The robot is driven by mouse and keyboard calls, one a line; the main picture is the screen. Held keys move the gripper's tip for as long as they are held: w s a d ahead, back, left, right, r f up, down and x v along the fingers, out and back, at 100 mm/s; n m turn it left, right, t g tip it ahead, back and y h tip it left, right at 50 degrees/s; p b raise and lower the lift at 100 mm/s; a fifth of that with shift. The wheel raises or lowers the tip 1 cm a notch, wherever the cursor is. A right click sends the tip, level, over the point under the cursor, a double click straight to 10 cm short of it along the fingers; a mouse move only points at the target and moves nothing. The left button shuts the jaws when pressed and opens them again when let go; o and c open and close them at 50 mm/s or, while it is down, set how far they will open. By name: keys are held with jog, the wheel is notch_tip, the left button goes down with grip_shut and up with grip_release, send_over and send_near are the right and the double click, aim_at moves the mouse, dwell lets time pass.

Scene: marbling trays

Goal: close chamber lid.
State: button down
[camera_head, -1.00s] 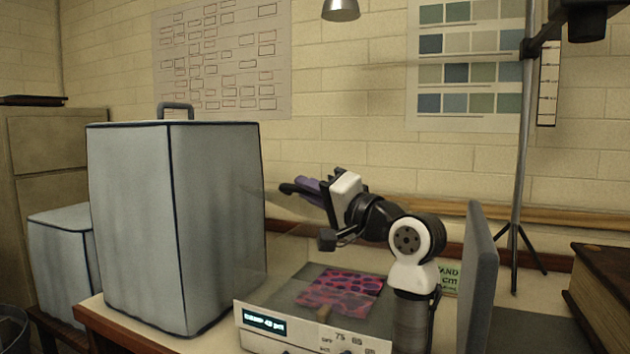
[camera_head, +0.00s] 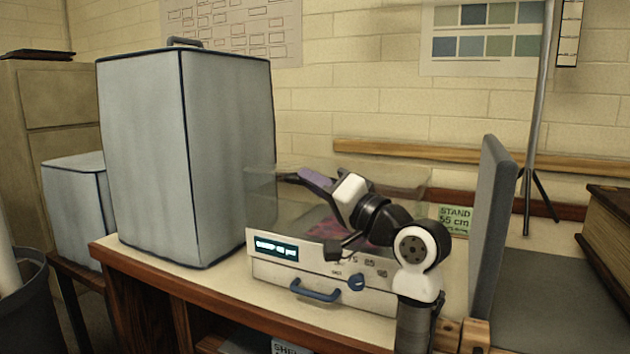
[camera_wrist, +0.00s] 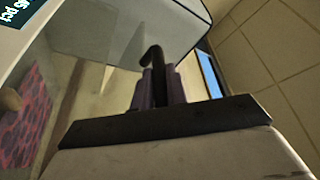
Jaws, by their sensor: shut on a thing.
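The chamber (camera_head: 268,272) is a white box with a lit display, a blue knob and a blue front handle, on the bench. Clear panels (camera_head: 262,190) rise above it; which one is the lid, and how far it stands open, I cannot tell. A pink and dark patterned sheet (camera_wrist: 25,125) lies inside, mostly hidden by my arm in the head view. My gripper (camera_head: 303,178) has purple fingers, at the clear panels.
A tall grey covered box (camera_head: 150,150) stands close on the left. A green sign (camera_head: 455,220) is behind the chamber.

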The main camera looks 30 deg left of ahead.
jog(key=shift+w+d, duration=0.1)
jog(key=shift+w, duration=0.05)
jog(key=c, duration=1.7)
grip_release()
